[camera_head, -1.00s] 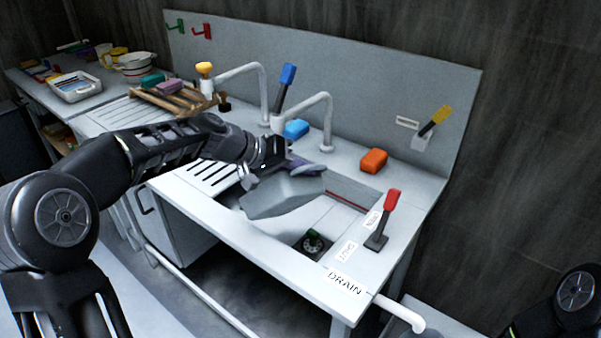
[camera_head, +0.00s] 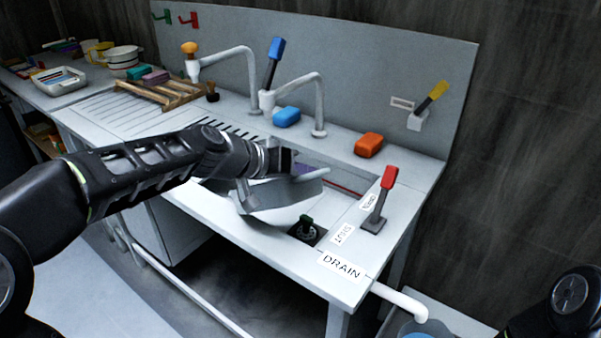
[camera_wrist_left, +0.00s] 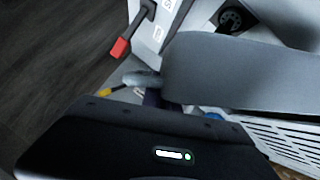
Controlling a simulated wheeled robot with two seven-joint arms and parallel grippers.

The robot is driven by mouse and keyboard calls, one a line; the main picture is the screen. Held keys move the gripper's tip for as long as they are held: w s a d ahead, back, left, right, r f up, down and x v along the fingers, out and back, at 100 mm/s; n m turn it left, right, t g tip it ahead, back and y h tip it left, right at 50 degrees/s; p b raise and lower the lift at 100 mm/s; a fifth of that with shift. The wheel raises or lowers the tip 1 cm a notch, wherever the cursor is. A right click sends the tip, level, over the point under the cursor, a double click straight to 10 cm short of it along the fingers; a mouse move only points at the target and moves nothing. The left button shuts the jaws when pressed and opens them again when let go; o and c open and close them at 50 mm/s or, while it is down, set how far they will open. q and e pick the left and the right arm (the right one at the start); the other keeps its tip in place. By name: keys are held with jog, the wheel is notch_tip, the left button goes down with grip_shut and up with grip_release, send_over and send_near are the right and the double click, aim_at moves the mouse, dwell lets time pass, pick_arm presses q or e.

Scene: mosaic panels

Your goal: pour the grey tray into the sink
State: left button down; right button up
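The grey tray (camera_head: 290,192) hangs tilted over the sink (camera_head: 347,187) in the head view. My left gripper (camera_head: 279,162) is at the tray's upper rim, and the tray hangs from it. The fingertips are mostly hidden. In the left wrist view the tray (camera_wrist_left: 240,72) fills the upper right as a plain grey surface. I cannot tell what is in it. The drain with its dark green plug (camera_head: 306,228) shows just right of the tray. Part of the sink is hidden behind the tray and my left arm. My right gripper is out of view.
A red-handled lever (camera_head: 381,195) stands on the counter right of the sink. Two white faucets (camera_head: 318,100) rise behind it. A blue sponge (camera_head: 286,116) and an orange sponge (camera_head: 368,144) lie on the back ledge. A wooden rack (camera_head: 160,92) stands left on the drainboard.

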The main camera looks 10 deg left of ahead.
aim_at(311, 188)
pick_arm(q)
jog(key=shift+s+d+f+m+t+y+b, duration=0.25)
jog(key=shift+s+d+f+b, duration=0.35)
jog(key=shift+b, duration=0.65)
jog(key=shift+s+d+f+m+t+y+b, duration=0.1)
jog(key=shift+s+d+f+m+t+b, duration=0.3)
jog(key=shift+s+b, duration=0.65)
jog(key=s+d+f+m+t+b, duration=0.1)
jog(key=f+b, duration=0.1)
jog(key=b, duration=0.2)
jog(key=s+d+f+m+t+y+b, duration=0.1)
jog(key=s+d+f+b, duration=0.1)
jog(key=b, duration=0.2)
jog(key=shift+s+d, duration=0.2)
jog(key=shift+s, duration=0.05)
jog(key=shift+s+d+f+m+t+b, duration=0.3)
jog(key=shift+f+b, duration=0.35)
jog(key=shift+b, duration=0.35)
jog(key=shift+s+d+f+m+t+b, duration=0.15)
jog(key=shift+s+d+f+t+b, duration=0.2)
jog(key=shift+f+b, duration=0.45)
jog(key=shift+a+r, duration=0.1)
jog(key=shift+r, duration=0.15)
notch_tip(311, 188, up, 4)
jog(key=p, duration=0.2)
jog(key=shift+p, duration=0.35)
jog(key=shift+f, duration=0.1)
